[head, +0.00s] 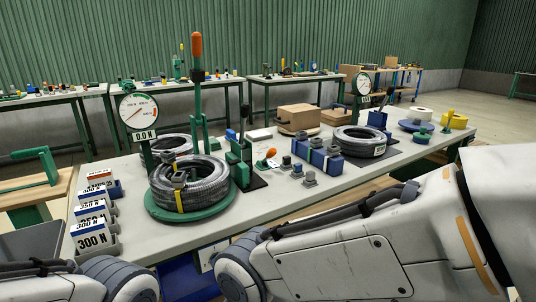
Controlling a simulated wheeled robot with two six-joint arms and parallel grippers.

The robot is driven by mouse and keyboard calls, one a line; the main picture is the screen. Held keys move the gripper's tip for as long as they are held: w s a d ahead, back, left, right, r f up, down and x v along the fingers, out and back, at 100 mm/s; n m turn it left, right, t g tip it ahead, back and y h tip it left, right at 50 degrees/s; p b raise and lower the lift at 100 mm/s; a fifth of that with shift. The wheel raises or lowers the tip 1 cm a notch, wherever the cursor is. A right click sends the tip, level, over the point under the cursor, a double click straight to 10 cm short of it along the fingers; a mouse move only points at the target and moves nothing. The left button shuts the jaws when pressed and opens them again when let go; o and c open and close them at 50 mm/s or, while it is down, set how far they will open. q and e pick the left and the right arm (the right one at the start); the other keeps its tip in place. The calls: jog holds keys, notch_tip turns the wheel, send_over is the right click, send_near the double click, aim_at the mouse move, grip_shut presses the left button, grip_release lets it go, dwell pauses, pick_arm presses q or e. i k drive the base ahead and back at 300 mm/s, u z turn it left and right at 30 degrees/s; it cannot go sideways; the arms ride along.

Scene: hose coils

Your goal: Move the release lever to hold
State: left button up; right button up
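A short lever with an orange knob (271,153) lies low and tilted on the bench, right of a green upright fixture with a dark handle (240,160). A tall green lever with an orange grip (197,90) stands upright behind the near hose coil. I cannot tell which of these is the release lever, and no hold marking is readable. The grey hose coil (188,188) lies on a round green turntable (190,214), with a yellow band and a grey clamp on it. A dial (139,110) beside it reads 0.0 N. Neither gripper is in view.
Force-labelled bins (95,235) line the bench's left end. Blue blocks (318,155) and small grey fittings stand mid-bench. Another coil (358,140) and dial (363,84) stand to the right, with a cardboard box (298,118) behind. The bench's front middle (290,208) is clear.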

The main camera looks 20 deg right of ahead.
aim_at(272, 152)
jog(key=u, duration=0.05)
jog(key=k, duration=0.65)
jog(key=z, duration=0.75)
jog(key=i, duration=1.4)
jog(key=u, duration=0.05)
